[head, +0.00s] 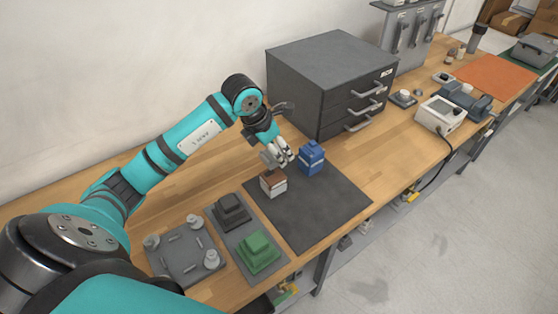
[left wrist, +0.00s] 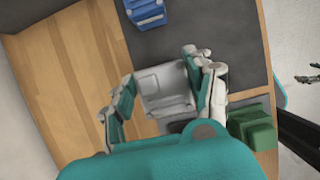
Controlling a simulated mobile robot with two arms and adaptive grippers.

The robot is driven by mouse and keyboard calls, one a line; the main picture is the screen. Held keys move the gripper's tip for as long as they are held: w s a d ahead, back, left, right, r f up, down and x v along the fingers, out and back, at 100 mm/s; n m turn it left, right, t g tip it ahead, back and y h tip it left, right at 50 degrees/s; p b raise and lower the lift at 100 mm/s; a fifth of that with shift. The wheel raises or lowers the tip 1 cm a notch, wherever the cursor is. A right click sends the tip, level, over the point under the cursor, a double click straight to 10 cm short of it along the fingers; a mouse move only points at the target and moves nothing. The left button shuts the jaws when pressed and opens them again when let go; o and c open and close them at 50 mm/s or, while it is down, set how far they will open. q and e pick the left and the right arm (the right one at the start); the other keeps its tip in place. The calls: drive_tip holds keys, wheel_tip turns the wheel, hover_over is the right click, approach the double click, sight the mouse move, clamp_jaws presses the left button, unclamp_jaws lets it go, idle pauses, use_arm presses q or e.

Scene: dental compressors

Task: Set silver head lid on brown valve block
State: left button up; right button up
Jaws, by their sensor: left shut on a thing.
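The silver head lid (left wrist: 163,86) is between the fingers of my left gripper (left wrist: 160,88) in the left wrist view, and the gripper is shut on it. In the head view my left gripper (head: 279,153) points down just above the brown valve block (head: 273,186), which stands upright at the dark mat's left edge. Fingers partly hide the lid there; I cannot tell whether it touches the block. The block does not show clearly in the left wrist view, where the lid covers the middle.
A blue block (head: 312,157) stands close right of the gripper on the dark mat (head: 318,213). A grey tray (head: 241,243) with a black block (head: 231,210) and a green block (head: 258,252) lies in front. A drawer cabinet (head: 330,80) stands behind. The mat's front is clear.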

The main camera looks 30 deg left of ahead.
sight(280, 171)
use_arm(q)
drive_tip(key=shift+a, duration=0.15)
drive_tip(key=shift+f+b, duration=0.45)
drive_tip(key=shift+f, duration=0.3)
wheel_tip(280, 171, down, 3)
drive_tip(key=shift+f+b, duration=0.1)
drive_tip(key=shift+b, duration=0.95)
drive_tip(key=shift+f, duration=0.2)
drive_tip(key=shift+w+r, duration=0.1)
drive_tip(key=shift+r, duration=0.05)
drive_tip(key=shift+f+b, duration=0.25)
drive_tip(key=shift+b, duration=0.1)
drive_tip(key=shift+f+b, duration=0.4)
drive_tip(key=shift+b, duration=0.25)
drive_tip(key=shift+b, duration=0.4)
idle(0.7)
